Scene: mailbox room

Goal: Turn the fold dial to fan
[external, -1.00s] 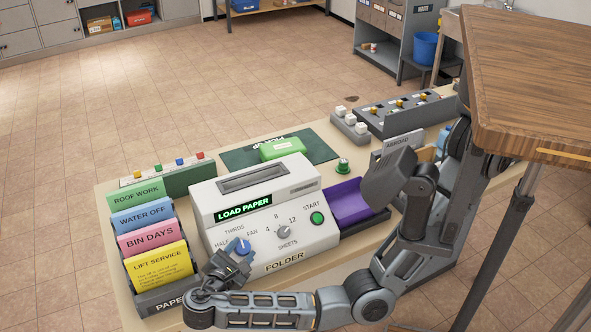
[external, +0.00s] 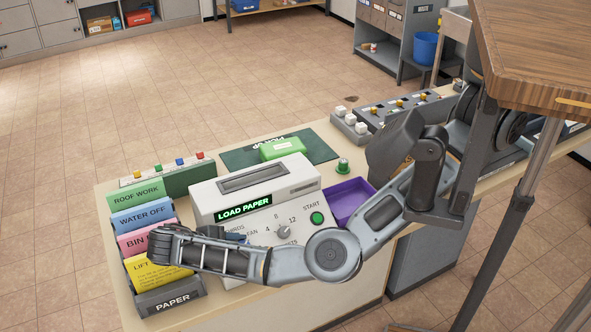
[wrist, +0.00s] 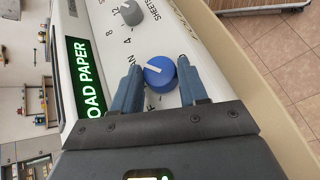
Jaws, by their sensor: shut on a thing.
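The white folder machine (external: 257,184) stands on the counter, its display reading LOAD PAPER. Its blue fold dial (wrist: 160,74) shows in the wrist view between the two fingers of my gripper (wrist: 159,67), which is shut on it. The dial's white mark points toward the left of the wrist view, the display side. The labels around the dial are partly covered by the fingers, so I cannot tell exactly which one the mark meets. In the external view my forearm hides the dial and most of the gripper.
The grey sheets dial (wrist: 131,13) is close by, and the green start button (external: 317,218) is right of it. A rack of colored paper (external: 140,222) stands left of the machine, behind my forearm. A purple tray (external: 348,202) is at its right.

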